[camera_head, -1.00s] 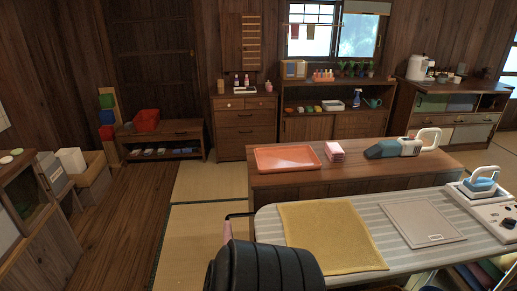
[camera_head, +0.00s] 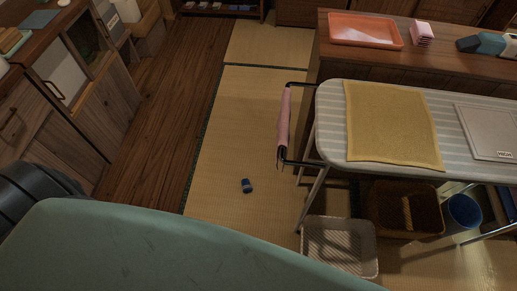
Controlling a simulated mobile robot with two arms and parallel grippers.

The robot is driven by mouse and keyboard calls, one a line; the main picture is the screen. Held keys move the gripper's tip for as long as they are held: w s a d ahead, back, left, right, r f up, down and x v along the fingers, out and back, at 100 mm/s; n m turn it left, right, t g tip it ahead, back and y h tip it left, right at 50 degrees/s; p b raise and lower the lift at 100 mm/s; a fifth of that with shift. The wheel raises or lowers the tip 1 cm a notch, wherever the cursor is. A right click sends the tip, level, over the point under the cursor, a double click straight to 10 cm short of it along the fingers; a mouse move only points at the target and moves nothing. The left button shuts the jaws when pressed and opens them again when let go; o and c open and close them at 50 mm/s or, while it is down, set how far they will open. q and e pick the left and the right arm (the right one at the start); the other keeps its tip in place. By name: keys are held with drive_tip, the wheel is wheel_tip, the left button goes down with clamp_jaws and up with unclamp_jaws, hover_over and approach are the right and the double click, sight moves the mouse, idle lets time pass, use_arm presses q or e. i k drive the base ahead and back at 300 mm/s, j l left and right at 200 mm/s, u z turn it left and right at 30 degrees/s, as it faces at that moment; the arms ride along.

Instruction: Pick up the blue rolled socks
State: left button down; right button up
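The blue rolled socks (camera_head: 247,186) lie on the tatami floor (camera_head: 240,120), left of the ironing board. They show as a small dark blue bundle with a lighter end, and nothing touches them. Neither gripper shows in the head view. A black rounded part of mine shows at the left edge, and a large pale green surface fills the bottom of the view.
The ironing board (camera_head: 385,170) carries a yellow cloth (camera_head: 390,125); a pink cloth (camera_head: 284,120) hangs on its end rail. Beneath it are a white basket (camera_head: 340,245), a brown basket (camera_head: 405,208) and a blue bin (camera_head: 463,212). Wooden cabinets (camera_head: 95,100) stand left. Tatami around the socks is clear.

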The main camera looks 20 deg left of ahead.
sight(247, 186)
drive_tip(key=u, duration=0.9)
drive_tip(key=z, duration=0.75)
drive_tip(key=i+j+z, duration=0.1)
drive_tip(key=j+z, duration=0.15)
drive_tip(key=z, duration=0.15)
drive_tip(key=j+z, duration=0.25)
drive_tip(key=z, duration=0.15)
drive_tip(key=j+z, duration=0.3)
drive_tip(key=z, duration=0.15)
drive_tip(key=j+z, duration=0.55)
drive_tip(key=z, duration=0.25)
drive_tip(key=k, duration=0.05)
